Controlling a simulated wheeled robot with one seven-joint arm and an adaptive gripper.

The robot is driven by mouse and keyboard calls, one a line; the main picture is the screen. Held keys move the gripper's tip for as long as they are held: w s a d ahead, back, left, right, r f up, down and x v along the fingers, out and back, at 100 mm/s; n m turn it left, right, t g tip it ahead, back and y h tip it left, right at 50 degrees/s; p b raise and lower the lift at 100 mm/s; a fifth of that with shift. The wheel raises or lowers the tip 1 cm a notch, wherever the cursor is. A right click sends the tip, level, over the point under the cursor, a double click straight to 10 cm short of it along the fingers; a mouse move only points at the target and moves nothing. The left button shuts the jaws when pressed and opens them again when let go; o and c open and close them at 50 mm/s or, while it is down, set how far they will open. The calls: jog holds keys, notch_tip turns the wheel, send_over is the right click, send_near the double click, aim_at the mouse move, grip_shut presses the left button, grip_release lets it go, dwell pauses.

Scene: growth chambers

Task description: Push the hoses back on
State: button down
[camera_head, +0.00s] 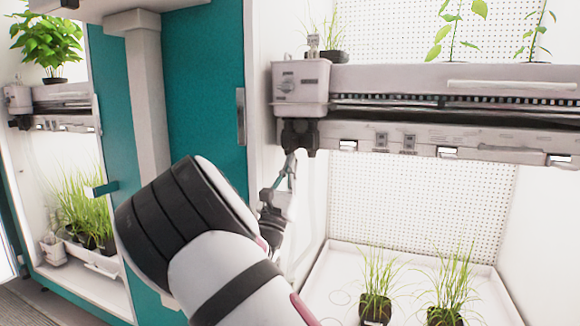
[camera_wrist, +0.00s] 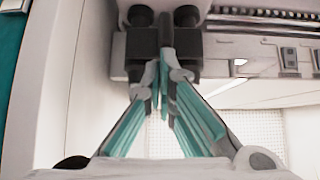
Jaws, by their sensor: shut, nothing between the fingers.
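My gripper (camera_head: 289,168) is shut and empty, pointing up just below the black fittings (camera_head: 300,136) under the left end of the right chamber's shelf unit. In the wrist view its closed fingertips (camera_wrist: 166,45) overlap the gap between two black fittings (camera_wrist: 140,44); I cannot tell whether they touch them. The fittings have round dark ends at the top. No hose clearly hangs from them. A thin looped line (camera_head: 341,298) on the white tray below may be a hose, but it is too faint to tell.
A grey box (camera_head: 300,82) sits above the fittings. The shelf rail (camera_head: 450,105) runs right from it. Grass pots (camera_head: 376,290) stand in the white tray (camera_head: 330,262). A teal panel (camera_head: 205,90) and a left chamber with plants (camera_head: 85,205) are beside my arm.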

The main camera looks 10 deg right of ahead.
notch_tip(320, 180, up, 2)
jog(key=shift+r+p, duration=0.1)
jog(key=shift+p, duration=0.65)
jog(key=shift+a, duration=0.1)
jog(key=v, duration=1.2)
